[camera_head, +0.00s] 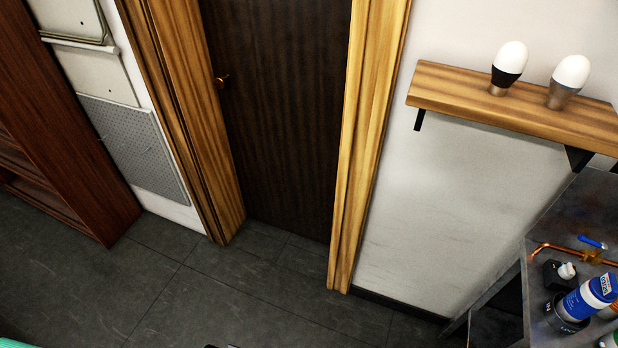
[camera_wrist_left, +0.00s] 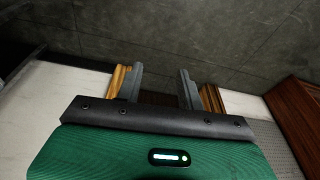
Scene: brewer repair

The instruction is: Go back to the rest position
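My left gripper (camera_wrist_left: 160,88) shows in the left wrist view with its two grey fingers apart and nothing between them. Its green body fills the lower part of that view. In the head view, only a small green patch of my own body shows at the bottom left corner, and neither gripper can be made out. My right gripper is not in view. The left gripper touches nothing that I can see.
A dark door (camera_head: 285,110) in a wooden frame stands ahead. A wall shelf (camera_head: 460,92) carries two white bulbs. At the right, a metal bench (camera_head: 583,212) holds a blue-and-white cartridge (camera_head: 590,297) and a copper pipe with a blue valve. A brown cabinet (camera_head: 65,130) stands left. The floor between is clear.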

